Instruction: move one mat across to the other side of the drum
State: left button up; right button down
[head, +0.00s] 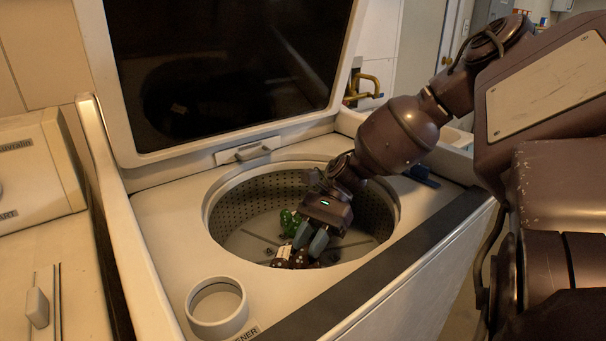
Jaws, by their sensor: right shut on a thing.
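The drum (228,208) is a perforated metal tub inside an open top-loading washer. My right gripper (309,242) reaches down into it from the right and is shut on a dark mat (291,260) with pale marks. This mat lies low in the drum at its near side, bunched up; its far part is hidden behind the fingers. A green item (290,221), possibly another mat, lies just beyond and left of the gripper, partly hidden. My left gripper is not in view.
The washer's lid (240,148) stands open behind the drum. A round dispenser cup (217,306) is set in the top at front left. The drum's rim (213,190) surrounds my wrist. The drum floor to the left looks bare. A blue item (422,176) lies at the right.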

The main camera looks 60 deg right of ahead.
aim_at(309, 263)
notch_tip(309, 263, down, 5)
jog(key=shift+f+b, duration=0.2)
jog(key=shift+b, duration=1)
jog(key=shift+f, duration=0.2)
jog(key=shift+r, duration=0.2)
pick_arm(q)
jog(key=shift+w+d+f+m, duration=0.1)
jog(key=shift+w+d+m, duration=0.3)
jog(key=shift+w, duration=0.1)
pick_arm(e)
jog(key=shift+f, duration=0.15)
jog(key=c, duration=1.2)
grip_release()
jog(key=shift+o, duration=1.4)
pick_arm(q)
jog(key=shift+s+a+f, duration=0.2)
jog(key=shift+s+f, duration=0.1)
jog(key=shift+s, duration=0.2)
